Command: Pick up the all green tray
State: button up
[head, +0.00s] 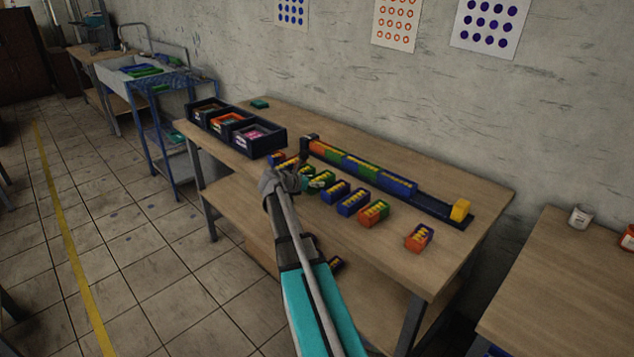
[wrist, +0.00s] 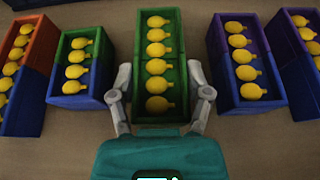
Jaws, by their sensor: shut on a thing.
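The all green tray (wrist: 160,50) holds a row of yellow balloons and sits in the middle of the wrist view. My gripper (wrist: 160,85) has one finger on each side of this tray, near its closer end, and is shut on it. In the head view my gripper (head: 297,180) is over the row of small trays on the wooden table, and the green tray (head: 321,181) shows just to its right, partly hidden. I cannot tell whether the tray is clear of the table.
A green and blue tray (wrist: 80,68) and a purple and blue tray (wrist: 243,65) stand close on either side. A long dark rack (head: 430,203) holding coloured trays lies behind. Dark bins (head: 236,128) stand at the table's left. Bare table (head: 455,265) shows at right.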

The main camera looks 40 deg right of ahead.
jog(key=shift+r, duration=0.15)
notch_tip(320, 180, up, 2)
jog(key=shift+p, duration=1.05)
jog(key=s+a+r+p, duration=0.4)
jog(key=s+r+p, duration=0.6)
jog(key=s, duration=0.3)
jog(key=shift+s+a+r+p, duration=0.15)
jog(key=shift+s+r+p, duration=0.05)
jog(key=shift+r+p, duration=0.2)
jog(key=shift+r+p, duration=0.65)
jog(key=shift+p, duration=0.05)
